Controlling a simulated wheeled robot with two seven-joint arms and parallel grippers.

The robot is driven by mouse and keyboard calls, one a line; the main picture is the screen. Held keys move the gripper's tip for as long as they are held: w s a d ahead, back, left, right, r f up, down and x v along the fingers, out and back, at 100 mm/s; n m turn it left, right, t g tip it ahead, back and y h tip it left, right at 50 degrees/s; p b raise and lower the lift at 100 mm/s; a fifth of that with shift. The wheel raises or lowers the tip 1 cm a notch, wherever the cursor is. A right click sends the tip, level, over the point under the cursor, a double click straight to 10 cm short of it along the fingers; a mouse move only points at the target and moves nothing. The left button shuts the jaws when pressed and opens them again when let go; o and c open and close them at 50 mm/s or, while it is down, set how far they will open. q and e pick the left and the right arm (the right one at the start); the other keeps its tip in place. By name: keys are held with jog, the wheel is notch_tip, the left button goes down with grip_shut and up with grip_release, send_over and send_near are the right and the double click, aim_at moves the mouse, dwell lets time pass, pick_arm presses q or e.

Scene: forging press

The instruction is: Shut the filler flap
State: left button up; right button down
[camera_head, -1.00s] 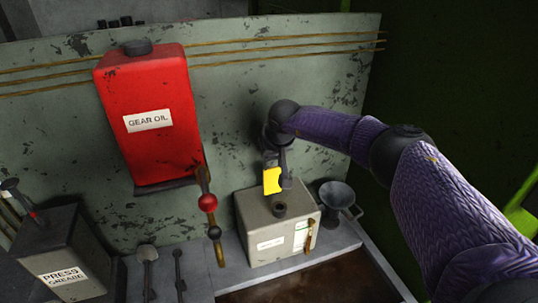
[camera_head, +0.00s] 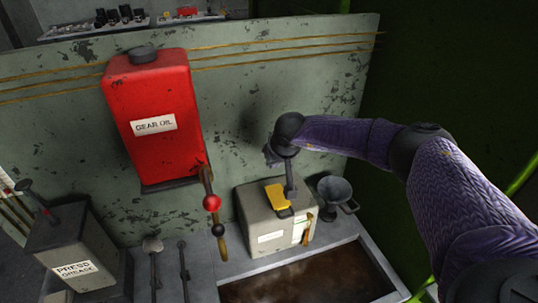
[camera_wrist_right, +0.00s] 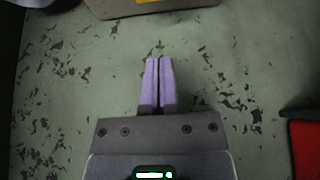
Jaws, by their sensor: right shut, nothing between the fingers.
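The yellow filler flap (camera_head: 275,196) lies down on top of the grey filler box (camera_head: 265,222), over the place of the dark filler neck, which it hides. Whether it is fully seated I cannot tell. My right gripper (camera_head: 289,182) reaches down from above, just behind and right of the flap, close to it; contact is unclear. In the right wrist view, its purple fingers (camera_wrist_right: 160,85) are together and empty. The box's edge (camera_wrist_right: 170,10) shows at the top there with a bit of yellow. My left gripper is not in view.
A red gear oil tank (camera_head: 152,95) hangs on the wall, with a red-knobbed lever (camera_head: 211,203) beside it. A dark funnel (camera_head: 335,190) stands right of the box. A press grease container (camera_head: 75,245) is at left. A brown-filled tray (camera_head: 310,280) lies in front.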

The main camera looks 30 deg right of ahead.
dwell(0.4)
notch_tip(320, 180, up, 7)
jog(key=p, duration=0.5)
jog(key=shift+p, duration=0.4)
